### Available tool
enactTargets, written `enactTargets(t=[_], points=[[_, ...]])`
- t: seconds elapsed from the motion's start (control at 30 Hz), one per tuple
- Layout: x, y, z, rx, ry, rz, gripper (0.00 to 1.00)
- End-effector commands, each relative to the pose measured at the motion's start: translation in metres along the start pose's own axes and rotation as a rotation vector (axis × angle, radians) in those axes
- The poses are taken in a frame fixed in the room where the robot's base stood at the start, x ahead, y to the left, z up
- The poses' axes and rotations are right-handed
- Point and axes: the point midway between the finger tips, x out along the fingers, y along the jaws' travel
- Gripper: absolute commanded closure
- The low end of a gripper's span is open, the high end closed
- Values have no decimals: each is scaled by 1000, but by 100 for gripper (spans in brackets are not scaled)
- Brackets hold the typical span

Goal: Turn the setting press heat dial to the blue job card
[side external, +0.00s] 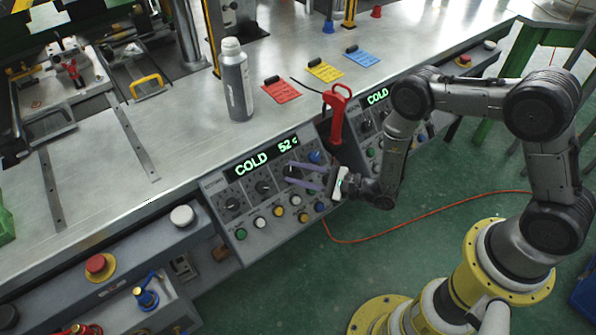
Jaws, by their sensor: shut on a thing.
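The near press panel (268,205) is on the front of the metal bench, with a row of dark dials and a green display (266,156) reading "COLD 52 c". My gripper (287,175) reaches in from the right and is shut on a dial on the right part of this panel. The fingers partly hide that dial, and its pointer and marks are too small to read. The blue job card (362,58) lies flat on the bench top, right of the yellow card (325,71) and the red card (282,91). The writing on the cards is unreadable.
A grey bottle (236,82) stands on the bench behind the panel. A red-handled tool (338,112) stands upright just right of the display. A second panel (376,125) also reads "COLD". Coloured buttons (279,212) sit below the dials. An orange cable (430,206) crosses the floor.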

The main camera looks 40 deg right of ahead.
Motion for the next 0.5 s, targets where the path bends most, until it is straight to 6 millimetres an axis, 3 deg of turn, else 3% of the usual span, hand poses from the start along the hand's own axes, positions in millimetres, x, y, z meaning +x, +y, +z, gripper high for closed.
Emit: enactTargets(t=[0.5], points=[[1, 1, 3, 50, -9, -56, 100]])
